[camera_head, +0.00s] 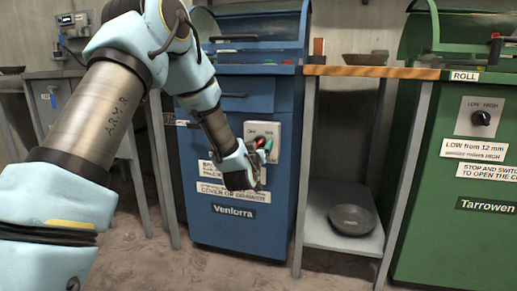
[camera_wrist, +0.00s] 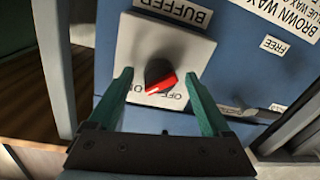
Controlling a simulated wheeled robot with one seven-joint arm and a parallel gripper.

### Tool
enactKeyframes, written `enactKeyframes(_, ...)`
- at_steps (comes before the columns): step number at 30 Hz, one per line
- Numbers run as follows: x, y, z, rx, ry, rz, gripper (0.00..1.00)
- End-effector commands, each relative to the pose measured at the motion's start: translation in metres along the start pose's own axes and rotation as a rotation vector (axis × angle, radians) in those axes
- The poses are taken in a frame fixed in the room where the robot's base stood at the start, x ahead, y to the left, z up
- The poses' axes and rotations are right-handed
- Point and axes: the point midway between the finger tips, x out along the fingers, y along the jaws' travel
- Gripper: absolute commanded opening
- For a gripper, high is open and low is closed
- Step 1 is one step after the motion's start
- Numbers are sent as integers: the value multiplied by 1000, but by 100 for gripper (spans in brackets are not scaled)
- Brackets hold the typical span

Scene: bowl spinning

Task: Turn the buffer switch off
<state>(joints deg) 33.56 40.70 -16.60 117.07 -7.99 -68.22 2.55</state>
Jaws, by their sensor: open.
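The buffer switch is a red knob (camera_wrist: 162,84) on a pale plate (camera_wrist: 165,45) labelled BUFFER, upside down in the wrist view. Its white mark points to the lower left, towards the ON lettering; OFF is at the lower right. In the head view the knob (camera_head: 260,142) shows on the plate (camera_head: 263,128) on the blue Venlorra machine's front. My gripper (camera_wrist: 157,77) is open, its green fingers on either side of the knob in the wrist view. I see no finger touching the knob. In the head view my gripper (camera_head: 264,155) partly covers the plate's lower part.
The blue machine (camera_head: 235,218) stands between a grey bench at left and a wooden-topped stand (camera_head: 345,71) at right. A dark bowl (camera_head: 352,219) sits on the stand's lower shelf. A green Tarrowen machine (camera_head: 465,235) with its own LOW/HIGH knob (camera_head: 481,117) is farther right.

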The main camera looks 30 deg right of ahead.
Motion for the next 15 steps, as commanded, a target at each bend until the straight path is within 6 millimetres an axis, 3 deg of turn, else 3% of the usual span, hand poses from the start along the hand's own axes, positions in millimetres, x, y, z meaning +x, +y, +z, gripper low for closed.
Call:
enactKeyframes(7,1,0,0,0,-1,0,83)
enactKeyframes(15,0,0,0,0,-1,0,53)
